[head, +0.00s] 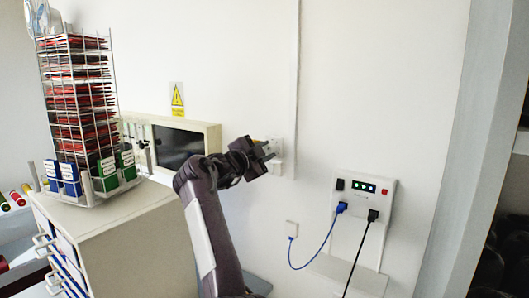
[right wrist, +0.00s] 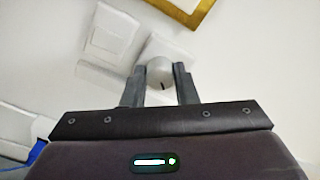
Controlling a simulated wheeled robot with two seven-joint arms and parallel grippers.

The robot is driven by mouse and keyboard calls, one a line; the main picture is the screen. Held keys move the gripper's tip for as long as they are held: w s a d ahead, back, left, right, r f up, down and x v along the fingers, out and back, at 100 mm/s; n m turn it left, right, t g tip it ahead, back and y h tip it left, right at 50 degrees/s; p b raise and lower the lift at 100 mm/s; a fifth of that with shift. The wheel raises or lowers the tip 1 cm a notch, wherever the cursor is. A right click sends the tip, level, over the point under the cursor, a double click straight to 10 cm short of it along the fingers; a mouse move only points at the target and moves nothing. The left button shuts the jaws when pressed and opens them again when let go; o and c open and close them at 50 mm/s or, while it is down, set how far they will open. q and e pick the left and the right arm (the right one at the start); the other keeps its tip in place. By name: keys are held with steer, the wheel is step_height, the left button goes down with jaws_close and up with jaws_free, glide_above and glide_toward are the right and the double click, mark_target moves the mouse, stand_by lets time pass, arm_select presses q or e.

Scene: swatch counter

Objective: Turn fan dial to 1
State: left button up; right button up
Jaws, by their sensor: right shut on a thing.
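The fan dial (right wrist: 159,70) is a round, pale grey knob with a short dark mark on its rim, in the right wrist view. It sits on a white wall plate (right wrist: 158,47). The two fingers of my right gripper (right wrist: 159,88) stand one on each side of the knob and are shut on it. In the head view my right gripper (head: 265,151) reaches the wall by a white switch plate (head: 278,158) and hides the dial there. Numbers around the dial are not readable. My left gripper is not in view.
A wall panel (head: 361,200) with blue and black cables hangs to the right.

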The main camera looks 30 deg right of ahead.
steer(key=o, duration=1)
steer(key=shift+d, duration=0.1)
steer(key=shift+s+a+f+b, duration=0.15)
steer(key=shift+a+b, duration=0.15)
steer(key=shift+a, duration=0.05)
steer(key=b+v, duration=0.4)
steer(key=v, duration=0.3)
steer(key=shift+a, duration=0.1)
